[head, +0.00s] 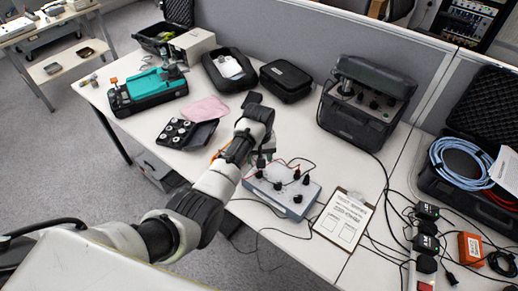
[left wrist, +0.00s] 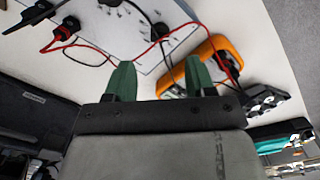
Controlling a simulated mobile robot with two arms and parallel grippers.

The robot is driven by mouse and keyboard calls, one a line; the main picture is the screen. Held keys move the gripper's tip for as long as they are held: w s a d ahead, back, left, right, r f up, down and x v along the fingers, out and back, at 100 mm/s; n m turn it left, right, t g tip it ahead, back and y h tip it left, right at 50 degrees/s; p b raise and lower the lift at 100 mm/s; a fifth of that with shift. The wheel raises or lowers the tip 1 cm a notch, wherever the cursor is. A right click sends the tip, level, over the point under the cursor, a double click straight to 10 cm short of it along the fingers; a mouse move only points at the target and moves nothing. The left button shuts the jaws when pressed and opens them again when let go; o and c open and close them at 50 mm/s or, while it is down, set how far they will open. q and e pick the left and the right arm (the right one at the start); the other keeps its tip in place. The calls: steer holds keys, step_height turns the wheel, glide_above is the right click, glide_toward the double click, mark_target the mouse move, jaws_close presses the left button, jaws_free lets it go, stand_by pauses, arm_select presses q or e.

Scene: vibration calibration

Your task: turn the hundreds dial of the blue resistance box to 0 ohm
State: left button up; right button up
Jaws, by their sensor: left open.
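The resistance box (head: 288,191) lies on the table in the head view, a pale blue-grey case with several black knobs and red and black leads. Part of its far left side is hidden by my left arm. Its light panel (left wrist: 150,30) shows at the top of the left wrist view. The marking by each dial is too small to read, so I cannot tell which is the hundreds dial or its setting. My left gripper (head: 262,158) is at the far left edge of the box. Its green fingers (left wrist: 159,72) are apart and nothing is between them.
An orange meter (left wrist: 207,57) lies close by the right finger. A clipboard (head: 343,218) lies right of the box, with loose cables (head: 380,210) beyond. A black tray of weights (head: 186,133), a pink cloth (head: 206,109) and a large dark case (head: 362,118) stand farther back.

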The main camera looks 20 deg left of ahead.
arm_select(q)
steer(key=shift+r, duration=1.7)
steer(key=shift+f, duration=0.15)
steer(key=s+a+f+m+t, duration=0.1)
steer(key=s+a+f+m, duration=0.15)
steer(key=s, duration=0.65)
steer(key=s+a+f+m+t, duration=0.1)
steer(key=s+f, duration=0.2)
steer(key=s, duration=0.6)
steer(key=s+r+m+t, duration=0.15)
steer(key=s+r, duration=0.25)
steer(key=s, duration=0.4)
steer(key=s+r+m, duration=0.2)
steer(key=s+r, duration=0.2)
steer(key=s, duration=0.5)
step_height(320, 180, down, 26)
steer(key=g, duration=0.1)
steer(key=s+a+f+g, duration=0.1)
steer(key=s+a+f, duration=0.2)
steer(key=s+f, duration=1.3)
steer(key=shift+s+f+m, duration=0.25)
steer(key=shift+f+m, duration=0.05)
steer(key=shift+f, duration=0.1)
